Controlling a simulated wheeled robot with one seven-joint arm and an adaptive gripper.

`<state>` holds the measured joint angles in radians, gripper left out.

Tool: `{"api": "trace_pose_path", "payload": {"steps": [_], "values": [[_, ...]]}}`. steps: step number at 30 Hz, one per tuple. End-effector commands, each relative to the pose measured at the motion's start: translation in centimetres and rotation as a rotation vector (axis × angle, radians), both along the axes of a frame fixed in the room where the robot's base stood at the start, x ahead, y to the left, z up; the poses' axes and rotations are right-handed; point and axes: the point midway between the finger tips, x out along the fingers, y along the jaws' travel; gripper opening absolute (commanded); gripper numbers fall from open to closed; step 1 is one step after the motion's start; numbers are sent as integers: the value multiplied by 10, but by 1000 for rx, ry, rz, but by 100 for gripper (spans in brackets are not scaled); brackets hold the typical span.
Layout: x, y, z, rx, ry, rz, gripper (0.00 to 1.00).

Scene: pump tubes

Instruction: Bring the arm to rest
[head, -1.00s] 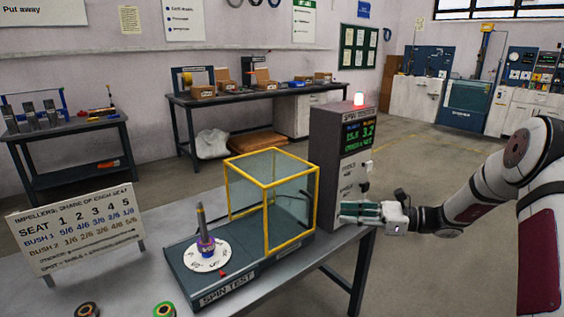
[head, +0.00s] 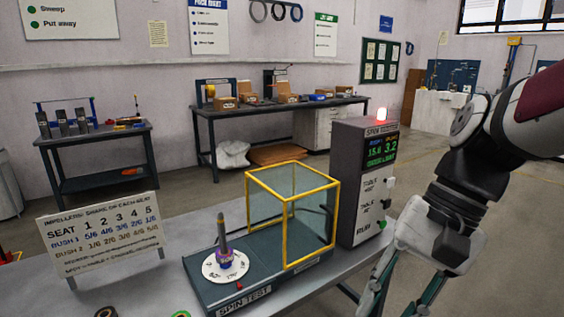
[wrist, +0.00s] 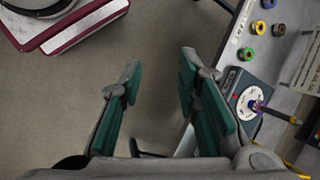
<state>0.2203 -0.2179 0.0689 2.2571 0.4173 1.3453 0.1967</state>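My arm comes in from the right of the head view, bends at a dark wrist joint, and my gripper (head: 402,296) points down beside the table, right of the grey spin system cabinet (head: 345,207). The finger ends are cut off by the lower edge there. In the wrist view my gripper (wrist: 160,72) shows two teal-padded fingers spread wide apart, with only bare floor between them. It is open and empty.
The table (head: 320,283) carries the spin test base (head: 205,273) with an upright spindle (head: 223,238), and a yellow-framed clear guard (head: 262,207). A seat sign (head: 100,235) stands left. A red lamp (head: 382,114) glows on the cabinet. Floor (wrist: 150,30) lies beneath my gripper.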

Motion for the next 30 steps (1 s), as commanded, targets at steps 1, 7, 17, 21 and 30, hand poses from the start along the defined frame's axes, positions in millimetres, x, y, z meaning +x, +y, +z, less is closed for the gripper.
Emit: {"api": "trace_pose_path", "payload": {"steps": [1, 7, 17, 21, 30], "values": [[-18, -3, 2, -45, -40, 50, 30], [-71, -25, -3, -207, -166, 229, 30], [-117, -55, -16, -373, -297, 414, 30], [-126, -64, -12, -416, -334, 460, 30], [-121, -63, 36, -427, -397, 448, 30]]}}
